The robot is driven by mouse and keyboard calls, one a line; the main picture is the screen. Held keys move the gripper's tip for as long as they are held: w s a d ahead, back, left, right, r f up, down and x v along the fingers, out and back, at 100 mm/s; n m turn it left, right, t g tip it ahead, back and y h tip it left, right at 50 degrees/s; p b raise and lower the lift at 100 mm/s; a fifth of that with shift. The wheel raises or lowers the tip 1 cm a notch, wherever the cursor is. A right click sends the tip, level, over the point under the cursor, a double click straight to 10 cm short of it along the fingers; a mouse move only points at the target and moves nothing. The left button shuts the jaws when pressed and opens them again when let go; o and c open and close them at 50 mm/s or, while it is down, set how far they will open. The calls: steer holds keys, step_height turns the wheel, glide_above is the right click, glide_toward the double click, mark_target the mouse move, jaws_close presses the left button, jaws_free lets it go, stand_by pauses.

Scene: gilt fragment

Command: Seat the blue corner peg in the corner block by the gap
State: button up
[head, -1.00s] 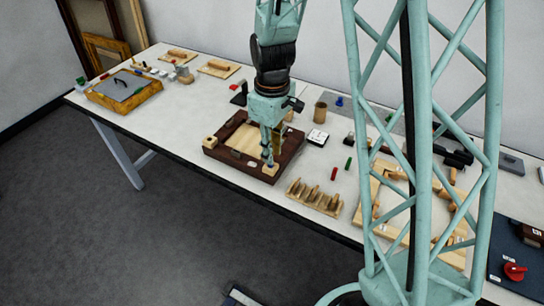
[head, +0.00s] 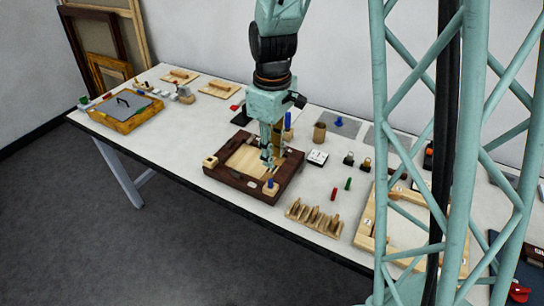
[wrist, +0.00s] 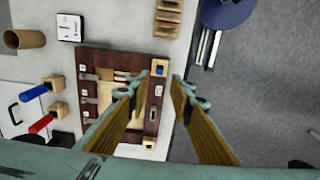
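The blue corner peg (head: 270,183) stands upright in the pale corner block (head: 269,191) at the near right corner of the dark brown frame (head: 235,189). In the wrist view the peg (wrist: 159,70) shows as a small blue end in its block at the frame's upper right corner. How deep it sits is hard to tell. My gripper (head: 267,160) is above the frame, behind the peg and apart from it. In the wrist view its two fingers (wrist: 153,91) are spread with nothing between them.
A wooden rack (head: 314,217) stands just right of the frame, with a red peg (head: 334,194) and a green peg (head: 348,184) behind it. A taller blue handle (head: 287,120) stands behind the frame. The table's front edge runs close by.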

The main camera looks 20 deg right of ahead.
steer(key=shift+r, duration=0.15)
stand_by(0.5)
steer(key=s+r+m+t, duration=0.1)
steer(key=s+r+m, duration=0.1)
steer(key=s+r, duration=0.55)
steer(key=s+r+m+t, duration=0.15)
steer(key=s+r, duration=0.35)
steer(key=r, duration=0.6)
steer(key=s+r+m, duration=0.2)
steer(key=s+r, duration=0.1)
steer(key=s, duration=0.6)
steer(key=s+r+m+t, duration=0.1)
steer(key=s+r, duration=0.3)
steer(key=s, duration=0.5)
steer(key=shift+a+r+m, duration=0.15)
steer(key=shift+m, duration=0.7)
steer(key=shift+t, duration=0.25)
step_height(320, 180, down, 5)
steer(key=b, duration=0.5)
